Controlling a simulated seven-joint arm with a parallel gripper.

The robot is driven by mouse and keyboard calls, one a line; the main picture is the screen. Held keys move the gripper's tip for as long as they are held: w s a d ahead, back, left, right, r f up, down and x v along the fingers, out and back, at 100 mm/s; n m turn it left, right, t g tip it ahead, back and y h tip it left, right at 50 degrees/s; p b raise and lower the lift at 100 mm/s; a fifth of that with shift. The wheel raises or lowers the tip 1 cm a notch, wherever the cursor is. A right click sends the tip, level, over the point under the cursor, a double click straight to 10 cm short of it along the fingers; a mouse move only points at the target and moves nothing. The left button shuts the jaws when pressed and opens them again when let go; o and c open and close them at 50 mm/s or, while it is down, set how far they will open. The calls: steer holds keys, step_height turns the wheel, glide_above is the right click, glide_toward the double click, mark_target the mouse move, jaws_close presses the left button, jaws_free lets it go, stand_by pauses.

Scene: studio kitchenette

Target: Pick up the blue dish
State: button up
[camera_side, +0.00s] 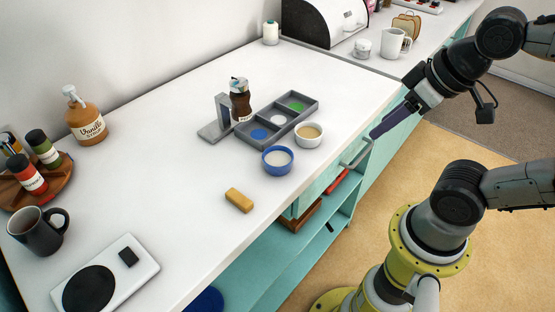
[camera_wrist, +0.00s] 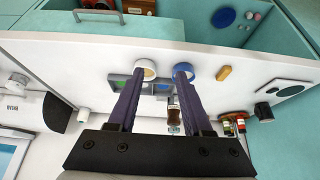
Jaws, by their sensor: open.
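The blue dish (camera_side: 277,160) is a small round bowl with a pale inside. It sits on the white counter in front of a grey divided tray (camera_side: 244,137), next to a white dish with tan contents (camera_side: 308,135). In the wrist view the blue dish (camera_wrist: 183,71) shows just beyond the tip of the right-hand finger, and the white dish (camera_wrist: 145,69) shows beyond the left-hand one. My gripper (camera_side: 376,132) is off the counter's front edge, to the right of both dishes in the side view. Its two purple fingers (camera_wrist: 160,82) are apart with nothing held between them.
The tray has blue, white and green patches; a dark-labelled bottle (camera_side: 240,100) stands behind it in a grey holder. A yellow block (camera_side: 239,200) lies near the front edge. A drawer handle (camera_side: 357,153) juts out below my gripper. The counter's left middle is clear.

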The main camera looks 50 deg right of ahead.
steer(key=shift+o, duration=0.2)
steer(key=o, duration=0.8)
steer(key=shift+c, duration=0.2)
steer(key=m+g+y, duration=0.2)
steer(key=m+y, duration=0.3)
steer(key=m, duration=2)
glide_above(275, 161)
steer(key=s+d, duration=0.3)
steer(key=d, duration=0.1)
steer(key=f, duration=0.8)
steer(key=shift+w+a+f, duration=0.1)
steer(key=shift+w+f, duration=0.15)
steer(key=shift+f, duration=0.05)
steer(key=shift+x, duration=2.9)
